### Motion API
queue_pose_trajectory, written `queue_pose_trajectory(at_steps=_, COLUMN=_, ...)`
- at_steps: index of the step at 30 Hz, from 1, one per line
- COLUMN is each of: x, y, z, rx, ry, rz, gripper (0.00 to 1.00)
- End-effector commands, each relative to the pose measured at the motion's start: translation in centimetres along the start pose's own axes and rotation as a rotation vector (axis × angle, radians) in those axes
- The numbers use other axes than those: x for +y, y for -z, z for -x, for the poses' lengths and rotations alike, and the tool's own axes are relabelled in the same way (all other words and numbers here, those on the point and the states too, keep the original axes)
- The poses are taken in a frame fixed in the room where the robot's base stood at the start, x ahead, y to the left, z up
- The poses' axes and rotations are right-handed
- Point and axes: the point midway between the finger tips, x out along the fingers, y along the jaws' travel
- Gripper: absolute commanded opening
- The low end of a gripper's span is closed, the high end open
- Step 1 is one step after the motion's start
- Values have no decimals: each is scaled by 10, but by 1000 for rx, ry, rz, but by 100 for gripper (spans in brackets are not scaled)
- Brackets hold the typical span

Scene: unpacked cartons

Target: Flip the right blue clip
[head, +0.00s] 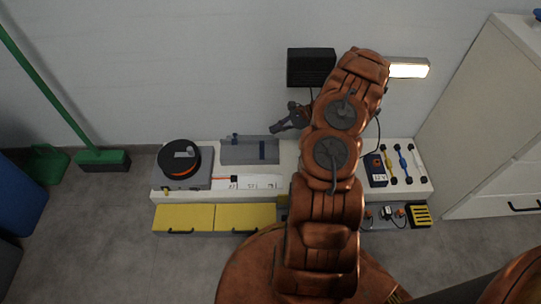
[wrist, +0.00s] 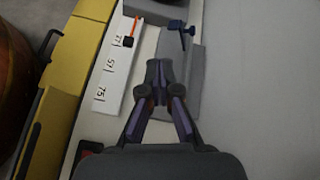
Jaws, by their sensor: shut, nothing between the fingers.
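A grey case (head: 240,153) lies on the white bench; it also shows in the wrist view (wrist: 183,72). The right blue clip (head: 262,151) is a dark blue strip on the case's front near its right end. In the wrist view I cannot make it out; my fingers may cover it. The other blue clip, at the case's left end (head: 235,138), shows in the wrist view (wrist: 180,29). My gripper (head: 275,129) is shut and empty, just above and right of the right clip in the head view. Its fingertips (wrist: 160,65) are over the case; I cannot tell whether they touch it.
A black-and-orange reel (head: 179,157) stands left of the case. A white numbered strip (head: 255,182) lies in front of it, with yellow drawers (head: 245,217) below. A blue box (head: 377,170) and small coloured tools are at the right. The wall is close behind.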

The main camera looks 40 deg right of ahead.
Motion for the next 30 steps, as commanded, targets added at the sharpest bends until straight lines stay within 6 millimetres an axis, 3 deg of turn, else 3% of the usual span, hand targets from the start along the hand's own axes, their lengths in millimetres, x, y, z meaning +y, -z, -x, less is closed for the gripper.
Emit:
queue_pose_trajectory(at_steps=1, x=7, y=29, z=-3, rx=3, ry=25, rz=-35, gripper=0)
queue_pose_trajectory(at_steps=3, x=13, y=55, z=-3, rx=7, ry=54, rz=-76, gripper=0)
queue_pose_trajectory(at_steps=6, x=18, y=84, z=0, rx=14, ry=90, rz=-117, gripper=0)
queue_pose_trajectory(at_steps=10, x=25, y=107, z=1, rx=20, ry=116, rz=-152, gripper=0)
queue_pose_trajectory(at_steps=24, x=27, y=115, z=3, rx=22, ry=128, rz=-167, gripper=0)
queue_pose_trajectory(at_steps=30, x=26, y=117, z=-12, rx=22, ry=127, rz=-166, gripper=0)
